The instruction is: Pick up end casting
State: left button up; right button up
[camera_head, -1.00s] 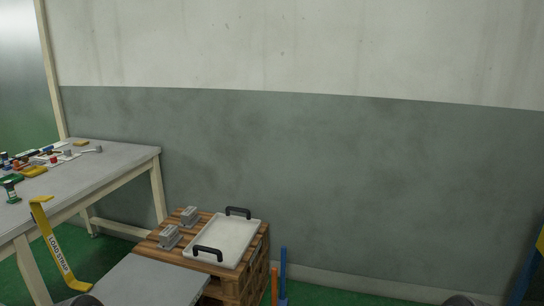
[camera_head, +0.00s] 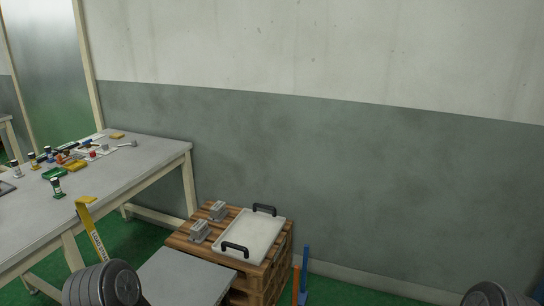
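Two small grey metal blocks, which look like castings, sit on the left part of a wooden pallet stack (camera_head: 270,279). The farther block (camera_head: 217,210) is near the back edge and the nearer block (camera_head: 199,231) is in front of it. I cannot tell which of them is the end casting. Neither gripper is in view; only rounded dark parts of my arms show at the bottom left and bottom right corners. Nothing is seen touching the blocks.
A white tray (camera_head: 251,233) with two black handles lies beside the blocks on the pallets. A grey flat surface (camera_head: 185,278) is in front. A workbench (camera_head: 130,172) with small bottles and parts stands left. Blue and orange posts (camera_head: 305,262) stand right of the pallets.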

aim_at(219, 212)
jog(key=i+l, duration=0.15)
jog(key=i, duration=0.55)
jog(key=i+l, duration=0.2)
jog(key=i, duration=0.5)
jog(key=i+l, duration=0.15)
jog(key=i, duration=0.55)
